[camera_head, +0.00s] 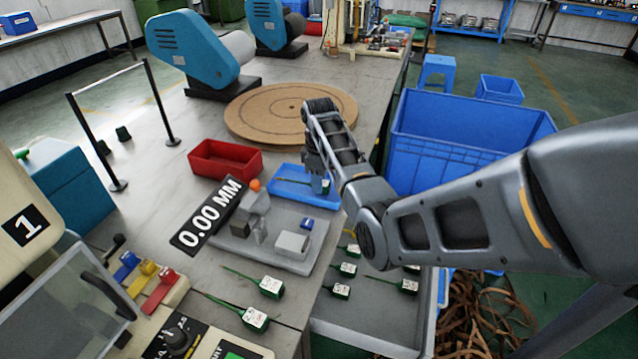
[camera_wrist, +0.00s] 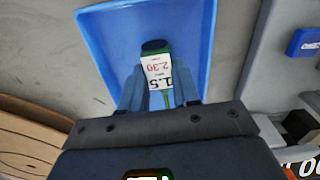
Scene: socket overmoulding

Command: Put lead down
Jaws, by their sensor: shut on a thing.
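The lead has a dark green plug with a white printed label; in the wrist view the plug (camera_wrist: 157,72) sits between my fingertips. My gripper (camera_wrist: 160,90) is shut on it. In the head view my gripper (camera_head: 320,182) points down at the right end of a shallow blue tray (camera_head: 290,197), with the green lead (camera_head: 326,186) partly hidden at its fingers. The blue tray (camera_wrist: 105,35) lies behind the lead in the wrist view. I cannot tell whether the plug touches the tray floor.
Green leads with white labels lie on the table (camera_head: 271,287) and in a grey tray (camera_head: 355,340) at its edge. A red bin (camera_head: 225,160) stands left of the blue tray. A grey fixture (camera_head: 293,243) is in front, a round wooden board (camera_head: 290,108) behind. A large blue crate (camera_head: 460,160) stands right.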

